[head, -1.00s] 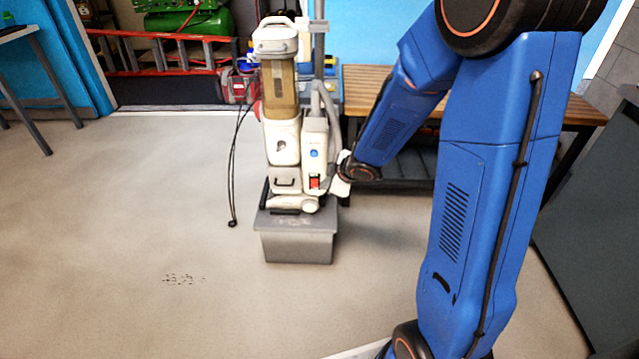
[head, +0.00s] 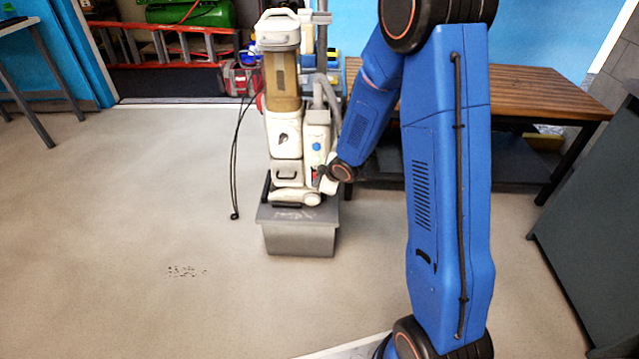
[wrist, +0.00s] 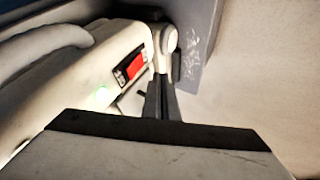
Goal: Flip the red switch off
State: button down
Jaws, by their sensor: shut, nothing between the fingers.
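The red switch (wrist: 134,68) sits in a dark frame with white lettering on the side of a cream machine (wrist: 78,85) in the wrist view. In the head view the upright machine (head: 287,145) stands on a grey box (head: 298,238). My gripper (head: 322,178) is at its lower right and covers most of the switch there.
A wooden bench (head: 535,98) stands behind my arm. A black cord (head: 235,165) hangs left of the machine.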

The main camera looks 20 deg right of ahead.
aim_at(313, 174)
jog(key=shift+w+d+r, duration=0.15)
jog(key=shift+w+d, duration=0.15)
jog(key=shift+w, duration=0.5)
jog(key=shift+w+d+r, duration=0.1)
jog(key=shift+w+d, duration=0.15)
jog(key=shift+w, duration=0.5)
jog(key=shift+w+d+r, duration=0.1)
jog(key=shift+w, duration=0.2)
jog(key=shift+r, duration=0.15)
jog(key=shift+r, duration=0.65)
